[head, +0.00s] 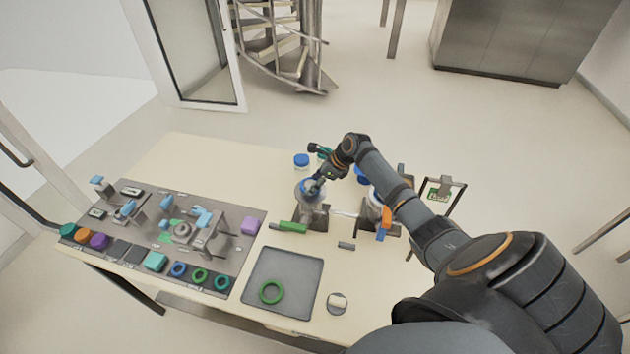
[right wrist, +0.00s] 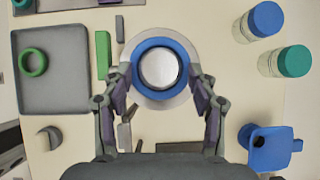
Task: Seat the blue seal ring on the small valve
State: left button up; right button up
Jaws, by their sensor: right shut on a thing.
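The blue seal ring (right wrist: 160,42) surrounds a round silver stub (right wrist: 161,68) in the right wrist view. A pale round flange of the small valve (right wrist: 180,25) shows beneath it. Whether the ring rests fully down or sits slightly above the flange cannot be told. My right gripper (right wrist: 160,84) is shut on the ring, one finger at each side. In the head view the ring (head: 307,185) is at the top of the valve's grey body (head: 311,210), partly hidden by my right gripper (head: 316,187). My left gripper is not in view.
A grey tray (head: 262,262) holds a green ring (head: 271,291). A green bar (head: 293,227) lies beside the valve. Blue-lidded (head: 301,161) and teal-lidded jars stand behind. A crowded tool board (head: 130,228) fills the left. A second fixture stands right of the valve, partly behind my arm.

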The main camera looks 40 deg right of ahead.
jog(key=shift+f, duration=0.65)
dwell(0.7)
jog(key=o, duration=1)
jog(key=o, duration=0.3)
jog(key=shift+o, duration=0.2)
jog(key=shift+r, duration=4.2)
